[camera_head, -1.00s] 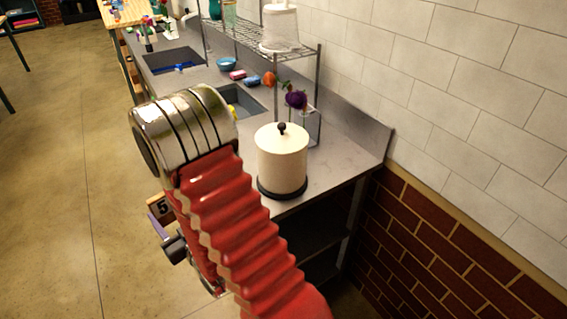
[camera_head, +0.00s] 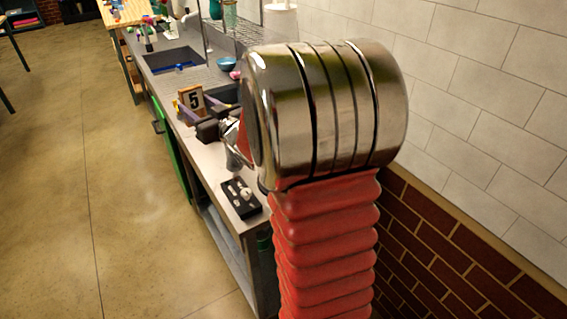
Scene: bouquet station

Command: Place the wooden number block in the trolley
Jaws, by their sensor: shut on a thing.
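The wooden number block (camera_head: 194,99) shows a black 5 on a pale face with a wooden edge. My gripper (camera_head: 196,113) is shut on it and holds it out over the counter area, left of the chrome elbow of my arm. Purple finger parts show on both sides of the block. Whether the block touches anything below cannot be told. I cannot make out a trolley in this view.
A grey counter (camera_head: 212,160) runs along the tiled wall, with a sink (camera_head: 172,60) and a blue bowl (camera_head: 226,64). A small black tray (camera_head: 241,198) with pale pieces lies near its front. Open floor (camera_head: 110,200) lies left. My arm hides much of the right side.

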